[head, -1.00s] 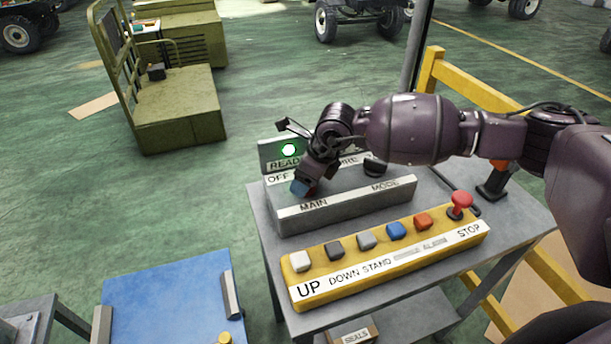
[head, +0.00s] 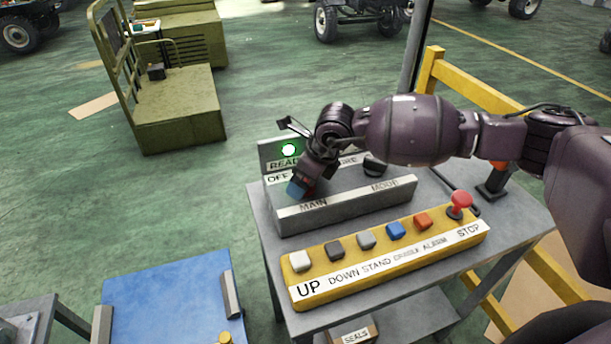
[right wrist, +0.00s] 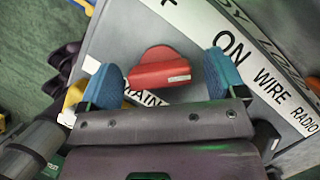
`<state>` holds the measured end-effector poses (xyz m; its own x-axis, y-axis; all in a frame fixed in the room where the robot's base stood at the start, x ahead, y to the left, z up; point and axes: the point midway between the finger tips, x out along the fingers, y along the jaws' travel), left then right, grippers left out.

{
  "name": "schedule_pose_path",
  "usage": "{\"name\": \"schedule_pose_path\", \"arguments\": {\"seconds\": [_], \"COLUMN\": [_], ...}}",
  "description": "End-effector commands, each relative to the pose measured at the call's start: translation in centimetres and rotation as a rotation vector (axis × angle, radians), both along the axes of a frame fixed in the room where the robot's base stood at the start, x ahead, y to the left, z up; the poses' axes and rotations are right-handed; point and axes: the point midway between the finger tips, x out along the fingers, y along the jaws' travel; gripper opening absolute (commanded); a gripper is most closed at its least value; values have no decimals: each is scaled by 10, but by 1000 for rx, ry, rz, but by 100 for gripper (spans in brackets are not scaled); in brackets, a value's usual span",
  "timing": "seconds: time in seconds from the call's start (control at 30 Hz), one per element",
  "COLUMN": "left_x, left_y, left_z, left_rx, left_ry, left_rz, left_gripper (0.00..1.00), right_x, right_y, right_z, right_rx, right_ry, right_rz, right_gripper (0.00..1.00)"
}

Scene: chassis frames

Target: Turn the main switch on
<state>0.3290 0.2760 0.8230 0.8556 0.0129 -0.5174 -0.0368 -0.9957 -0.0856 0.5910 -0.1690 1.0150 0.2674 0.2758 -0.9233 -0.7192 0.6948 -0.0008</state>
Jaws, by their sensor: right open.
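The main switch is a red knob (right wrist: 160,70) with a white mark at its right end in the right wrist view. It sits on the grey switch box (head: 345,199), beside the MAIN label. My right gripper (right wrist: 166,80) is open, with one blue fingertip on each side of the knob and a visible gap at both. The ON label (right wrist: 230,45) lies to the right of the knob; the OFF label (head: 278,179) shows in the head view. There my gripper (head: 302,188) hides most of the knob. My left gripper is out of view.
A green lamp (head: 289,150) glows above the READY label. The dark mode knob (head: 375,166) is right of my gripper. A yellow button panel (head: 385,262) with a red stop button (head: 461,201) lies in front on the grey table (head: 262,240).

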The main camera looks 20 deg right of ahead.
Motion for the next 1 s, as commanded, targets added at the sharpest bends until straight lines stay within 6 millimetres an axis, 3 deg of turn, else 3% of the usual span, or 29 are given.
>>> {"name": "schedule_pose_path", "arguments": {"seconds": [0.27,0.7,1.0], "left_x": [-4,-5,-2], "left_y": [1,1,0], "left_z": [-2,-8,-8], "left_rx": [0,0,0], "left_ry": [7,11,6], "left_rz": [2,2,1], "left_gripper": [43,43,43], "right_x": [-2,-22,-29], "right_y": [-2,-23,-30], "right_z": [7,74,98], "right_rx": [0,0,-1], "right_ry": [0,-2,1], "right_rz": [1,1,0], "right_gripper": [89,89,89]}}
